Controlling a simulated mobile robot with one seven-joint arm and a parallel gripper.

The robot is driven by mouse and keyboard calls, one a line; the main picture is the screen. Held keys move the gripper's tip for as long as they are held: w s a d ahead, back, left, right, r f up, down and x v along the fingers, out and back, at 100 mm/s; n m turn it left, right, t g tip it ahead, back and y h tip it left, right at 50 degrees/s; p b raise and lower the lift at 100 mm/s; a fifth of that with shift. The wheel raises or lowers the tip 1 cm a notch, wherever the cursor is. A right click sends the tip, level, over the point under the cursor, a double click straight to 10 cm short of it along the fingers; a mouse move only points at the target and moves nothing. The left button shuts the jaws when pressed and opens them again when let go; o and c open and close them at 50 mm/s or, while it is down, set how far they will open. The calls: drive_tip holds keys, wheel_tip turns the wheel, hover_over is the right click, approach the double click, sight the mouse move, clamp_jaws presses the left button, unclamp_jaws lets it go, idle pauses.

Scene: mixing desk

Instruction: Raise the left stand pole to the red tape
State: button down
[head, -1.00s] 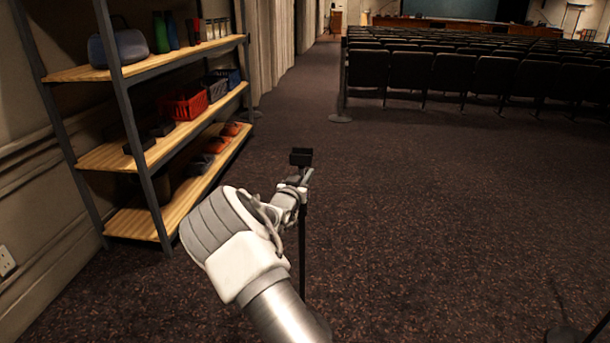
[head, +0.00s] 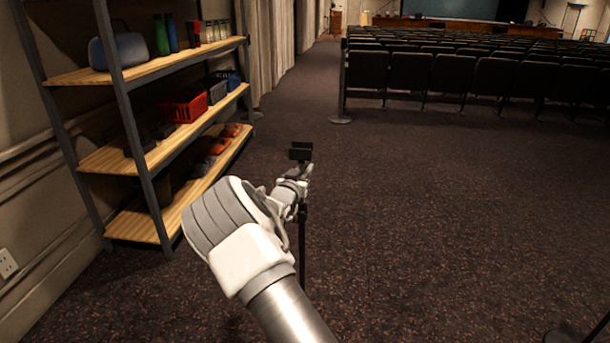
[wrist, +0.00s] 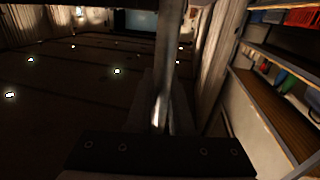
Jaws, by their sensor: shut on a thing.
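The left stand's thin dark pole (head: 302,245) rises from the carpet in the head view, with a black block-like top (head: 301,152). My gripper (head: 301,183) is around the upper part of this stand, just below the black top, and is shut on it. The fingertips are small and partly hidden by my wrist. In the wrist view, a grey metallic pole (wrist: 170,70) runs upright through the middle, blurred and dim. I cannot make out red tape in either view. The foot of the stand is hidden behind my arm.
A shelf (head: 160,66) with a red basket (head: 184,107) and other items stands at the left wall. Rows of black seats (head: 450,75) fill the back right. Part of another dark stand (head: 565,335) shows at the lower right. The carpet between is clear.

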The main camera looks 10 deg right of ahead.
sight(303, 143)
wheel_tip(303, 143, up, 9)
drive_tip(key=p, duration=0.3)
drive_tip(key=c, duration=0.8)
unclamp_jaws()
drive_tip(key=shift+f, duration=0.1)
drive_tip(key=shift+c, duration=0.2)
drive_tip(key=shift+f, duration=0.1)
drive_tip(key=shift+s+a, duration=0.2)
drive_tip(key=shift+s, duration=0.05)
drive_tip(key=p+v, duration=0.3)
drive_tip(key=v, duration=1.3)
drive_tip(key=shift+s+a+f, duration=0.15)
drive_tip(key=shift+s+a, duration=0.05)
drive_tip(key=shift+s, duration=0.15)
